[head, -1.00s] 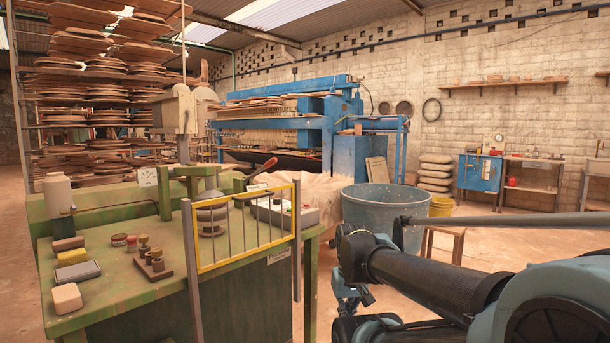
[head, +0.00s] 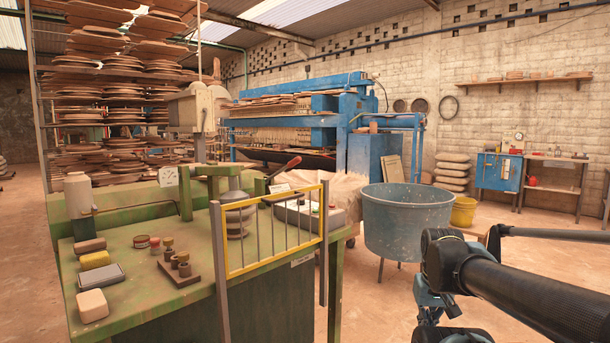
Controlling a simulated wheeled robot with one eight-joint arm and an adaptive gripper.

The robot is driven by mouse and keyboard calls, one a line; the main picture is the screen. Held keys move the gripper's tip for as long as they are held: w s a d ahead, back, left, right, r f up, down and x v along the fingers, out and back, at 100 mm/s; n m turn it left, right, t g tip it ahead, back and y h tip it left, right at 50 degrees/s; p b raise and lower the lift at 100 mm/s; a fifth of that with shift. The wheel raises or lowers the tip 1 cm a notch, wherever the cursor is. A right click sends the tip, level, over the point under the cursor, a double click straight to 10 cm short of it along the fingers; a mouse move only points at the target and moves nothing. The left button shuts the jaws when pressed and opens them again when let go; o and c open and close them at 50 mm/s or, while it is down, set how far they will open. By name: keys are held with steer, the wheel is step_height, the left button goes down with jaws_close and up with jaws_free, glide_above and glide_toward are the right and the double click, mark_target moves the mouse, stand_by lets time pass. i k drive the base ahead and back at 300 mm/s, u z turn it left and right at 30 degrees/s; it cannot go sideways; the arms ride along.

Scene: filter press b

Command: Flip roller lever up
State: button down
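A lever with a red grip (head: 286,168) slants up to the right at the back of the green bench (head: 165,315), behind the yellow barred guard (head: 272,240). It sits beside a grey round stack (head: 236,213) under a green arm. I cannot tell for sure that it is the roller lever. The end of my arm (head: 430,292) is folded down at the lower right, beyond the bench's right side and well apart from the lever. Its fingers cannot be made out, and nothing held shows.
The yellow guard stands along the bench's right front edge. A control box (head: 308,214) sits behind it. Floor is open between bench and tub.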

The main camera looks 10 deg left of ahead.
mark_target(292, 163)
steer(key=u, duration=0.05)
steer(key=k, duration=0.95)
steer(key=u, duration=0.6)
steer(key=i, duration=1)
steer(key=z, duration=0.05)
